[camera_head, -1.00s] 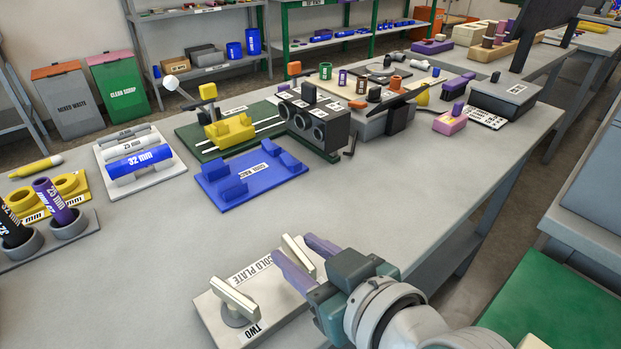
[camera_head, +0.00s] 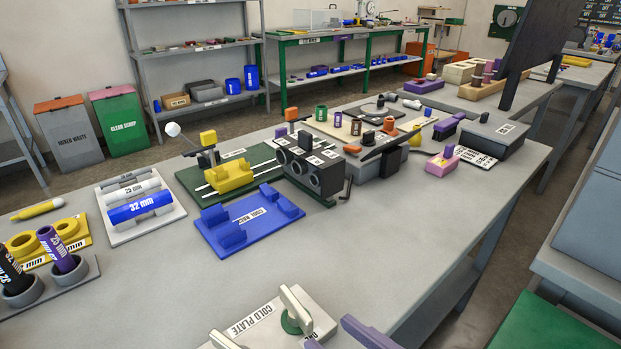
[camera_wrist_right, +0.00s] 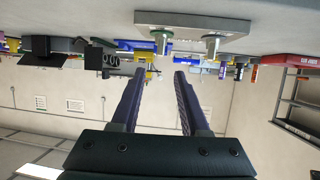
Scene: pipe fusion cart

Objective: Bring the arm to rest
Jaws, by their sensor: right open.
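My right gripper (camera_head: 330,333) shows only as purple finger ends at the bottom edge of the head view, beside the near right part of the cold plate. In the right wrist view, where the scene appears upside down, the gripper (camera_wrist_right: 160,73) has its two fingers apart with nothing between them. The cold plate (camera_head: 262,318) is a pale slab with two cream handles; the far handle (camera_head: 295,306) has a green disc at its base. The plate also shows in the wrist view (camera_wrist_right: 190,22), apart from the fingers. My left gripper is not in view.
A blue rack (camera_head: 245,222), a yellow clamp on a green base (camera_head: 232,176) and a dark block with round openings (camera_head: 310,172) stand mid-bench. Pipe holders stand at left. The bench surface (camera_head: 400,235) right of the blue rack is clear.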

